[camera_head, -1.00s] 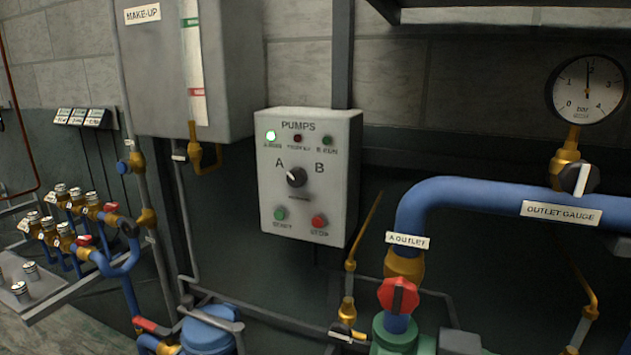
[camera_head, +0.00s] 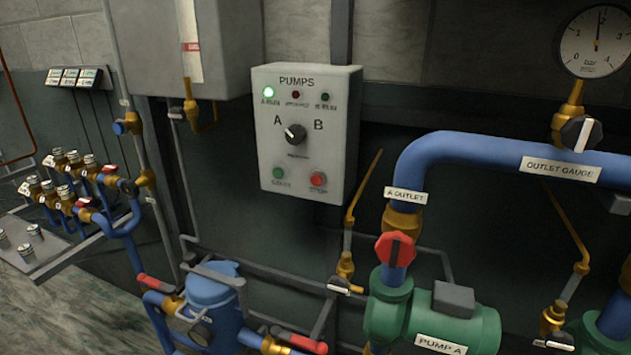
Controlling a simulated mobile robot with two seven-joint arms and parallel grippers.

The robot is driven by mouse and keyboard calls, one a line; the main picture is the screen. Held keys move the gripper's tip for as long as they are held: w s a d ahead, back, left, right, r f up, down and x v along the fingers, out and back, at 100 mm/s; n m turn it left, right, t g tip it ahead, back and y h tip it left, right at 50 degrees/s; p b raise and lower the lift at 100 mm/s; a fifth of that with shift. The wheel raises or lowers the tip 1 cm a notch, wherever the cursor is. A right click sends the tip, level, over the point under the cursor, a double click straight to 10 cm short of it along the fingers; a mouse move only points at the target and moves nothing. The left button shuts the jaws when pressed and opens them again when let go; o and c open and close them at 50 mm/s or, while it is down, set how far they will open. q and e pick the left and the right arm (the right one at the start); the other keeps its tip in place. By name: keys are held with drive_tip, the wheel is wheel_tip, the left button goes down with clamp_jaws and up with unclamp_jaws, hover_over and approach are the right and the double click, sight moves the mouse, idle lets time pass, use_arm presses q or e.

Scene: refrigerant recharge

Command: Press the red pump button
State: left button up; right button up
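The grey PUMPS control box (camera_head: 303,150) hangs on the wall near the middle of the head view. Its red button (camera_head: 318,179) is at the lower right of the box's face, with a label below it. A green button (camera_head: 278,173) sits to its left. The black A/B selector knob (camera_head: 295,134) is in the middle of the face. A green lamp (camera_head: 268,92) glows at the upper left; the two lamps beside it look dark. Neither of my grippers is in the view, and nothing covers the red button.
Blue outlet piping (camera_head: 500,150) with a red valve handle (camera_head: 394,250) stands right of the box, above the green pump A (camera_head: 430,318). A blue vessel (camera_head: 213,285) stands below the box. A pressure gauge (camera_head: 597,40) is at upper right. Brass valves (camera_head: 65,180) crowd the left.

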clamp_jaws()
idle(0.5)
drive_tip(key=shift+w+d, duration=0.1)
drive_tip(key=shift+d, duration=0.05)
idle(0.9)
